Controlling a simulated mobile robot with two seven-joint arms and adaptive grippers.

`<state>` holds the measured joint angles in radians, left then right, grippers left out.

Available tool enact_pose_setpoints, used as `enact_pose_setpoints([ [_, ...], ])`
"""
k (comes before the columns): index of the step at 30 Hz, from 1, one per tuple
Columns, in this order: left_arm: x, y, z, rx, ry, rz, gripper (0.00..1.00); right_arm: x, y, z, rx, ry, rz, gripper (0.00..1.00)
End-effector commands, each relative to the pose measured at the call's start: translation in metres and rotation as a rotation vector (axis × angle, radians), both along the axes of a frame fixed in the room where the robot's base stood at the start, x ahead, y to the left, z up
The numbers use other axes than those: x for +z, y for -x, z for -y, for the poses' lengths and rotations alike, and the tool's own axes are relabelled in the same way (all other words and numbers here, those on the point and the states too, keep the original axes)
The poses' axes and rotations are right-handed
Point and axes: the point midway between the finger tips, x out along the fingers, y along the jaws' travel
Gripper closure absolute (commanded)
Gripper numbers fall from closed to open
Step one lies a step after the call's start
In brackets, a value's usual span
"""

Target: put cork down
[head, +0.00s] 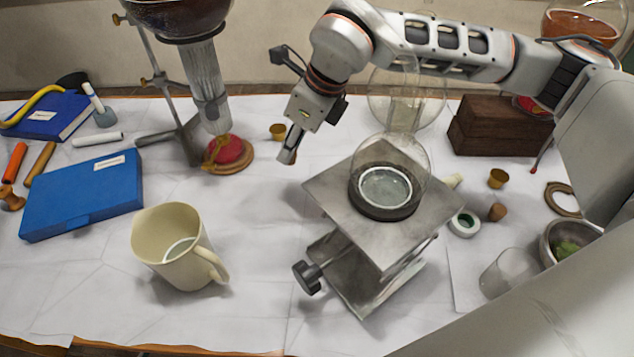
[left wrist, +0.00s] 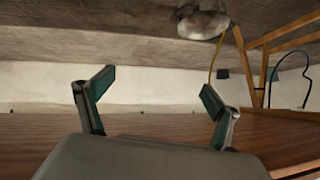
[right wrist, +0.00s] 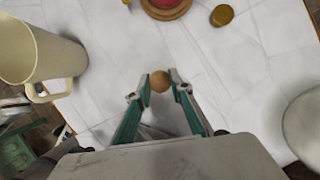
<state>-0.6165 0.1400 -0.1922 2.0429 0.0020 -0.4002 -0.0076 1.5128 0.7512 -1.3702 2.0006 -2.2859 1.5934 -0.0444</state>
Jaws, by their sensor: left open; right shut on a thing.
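My right gripper (head: 289,155) is shut on a small brown cork (right wrist: 160,81). In the right wrist view (right wrist: 160,88) its fingertips grip the cork from both sides over the white-covered table. A shadow lies on the cover below the fingers. In the head view the fingers point down and the held cork is mostly hidden by them. My left gripper (left wrist: 158,90) is open and empty in its wrist view, with a wall behind it. It is not seen in the head view.
The white cover is clear between the cream jug (head: 160,235) and the metal lab jack (head: 440,205) with a round flask (head: 405,158). A red item on a wooden ring (head: 238,165) and a small brass cup (head: 278,131) stand nearby. Another brown stopper (head: 497,212) lies right.

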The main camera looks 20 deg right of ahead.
Motion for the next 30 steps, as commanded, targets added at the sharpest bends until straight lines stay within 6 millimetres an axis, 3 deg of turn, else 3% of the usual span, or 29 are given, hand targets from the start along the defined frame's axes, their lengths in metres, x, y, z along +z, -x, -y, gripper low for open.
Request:
enact_pose_setpoints([
  [17, -0.015, 0.009, -0.001, -0.004, -0.009, -0.023, 0.08, -0.062, -0.001, -0.001, -0.032, 0.001, -0.005, 1.0],
  [24, -0.021, 0.011, -0.001, -0.005, -0.014, -0.028, 0.08, -0.099, 0.0, -0.001, -0.031, 0.001, -0.006, 1.0],
  [30, -0.015, 0.006, -0.002, -0.005, -0.015, -0.015, 0.08, -0.101, -0.001, -0.001, -0.03, 0.001, -0.001, 1.0],
])
